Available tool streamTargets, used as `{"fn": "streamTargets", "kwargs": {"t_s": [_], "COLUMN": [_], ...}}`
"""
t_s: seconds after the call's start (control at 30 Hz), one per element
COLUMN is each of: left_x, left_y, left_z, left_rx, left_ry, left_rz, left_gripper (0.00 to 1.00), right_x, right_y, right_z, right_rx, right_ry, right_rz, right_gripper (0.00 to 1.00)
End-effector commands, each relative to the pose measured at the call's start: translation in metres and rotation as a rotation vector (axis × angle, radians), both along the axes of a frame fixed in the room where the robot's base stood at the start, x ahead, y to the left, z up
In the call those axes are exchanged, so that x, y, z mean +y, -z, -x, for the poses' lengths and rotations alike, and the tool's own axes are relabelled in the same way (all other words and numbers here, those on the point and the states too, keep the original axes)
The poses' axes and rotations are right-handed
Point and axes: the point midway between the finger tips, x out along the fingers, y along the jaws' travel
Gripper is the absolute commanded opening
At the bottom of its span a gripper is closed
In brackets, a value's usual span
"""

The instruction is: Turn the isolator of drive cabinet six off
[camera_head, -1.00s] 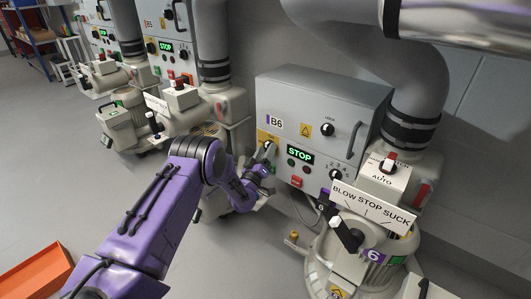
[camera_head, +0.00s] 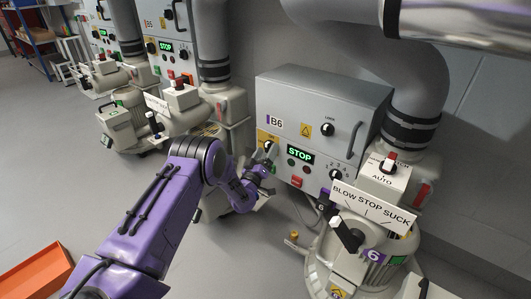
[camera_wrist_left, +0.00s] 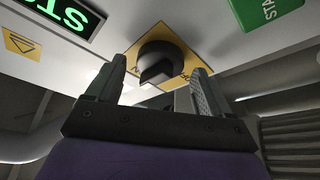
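Drive cabinet six is the grey box labelled B6 (camera_head: 338,108), with a green-lit STOP display (camera_head: 300,155) on its front. Its isolator is a dark rotary knob on a yellow plate (camera_head: 264,136) at the lower left of the front. In the left wrist view the black isolator knob (camera_wrist_left: 160,62) sits just ahead of my left gripper (camera_wrist_left: 157,84). The gripper's two fingers are open, one to each side of the knob; I cannot tell whether they touch it. In the head view my left gripper (camera_head: 265,167) is close to the isolator, partly hidden by its own wrist. My right gripper is not in view.
Right of the isolator are a red button (camera_head: 297,182) and a numbered selector (camera_head: 336,174). A BLOW STOP SUCK sign (camera_head: 371,208) stands over blower six's black lever. Cabinet B5 (camera_head: 172,35) is behind at left. An orange tray (camera_head: 40,275) lies on the floor.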

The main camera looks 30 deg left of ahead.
Motion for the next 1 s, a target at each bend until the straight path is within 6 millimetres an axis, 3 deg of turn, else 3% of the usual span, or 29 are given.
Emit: {"fn": "streamTargets", "kwargs": {"t_s": [0.33,0.47,0.7,0.83,1.0], "left_x": [-0.001,-0.005,-0.014,-0.015,-0.015], "left_y": [0.000,0.005,0.024,0.030,0.032], "left_z": [0.006,0.029,0.081,0.096,0.099], "left_rx": [0.000,0.004,0.003,0.000,-0.001], "left_ry": [0.000,0.001,0.002,0.001,0.000], "left_rz": [-0.001,-0.001,0.000,0.000,0.000], "left_gripper": [0.80,0.80,0.80,0.80,0.80], "right_x": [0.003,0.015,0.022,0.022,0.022], "right_y": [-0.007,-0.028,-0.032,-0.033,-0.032], "right_z": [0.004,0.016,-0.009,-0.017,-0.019], "right_rx": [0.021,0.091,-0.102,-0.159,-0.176], "right_ry": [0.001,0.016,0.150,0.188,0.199], "right_rz": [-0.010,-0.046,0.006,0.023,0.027], "right_gripper": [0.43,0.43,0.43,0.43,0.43]}}
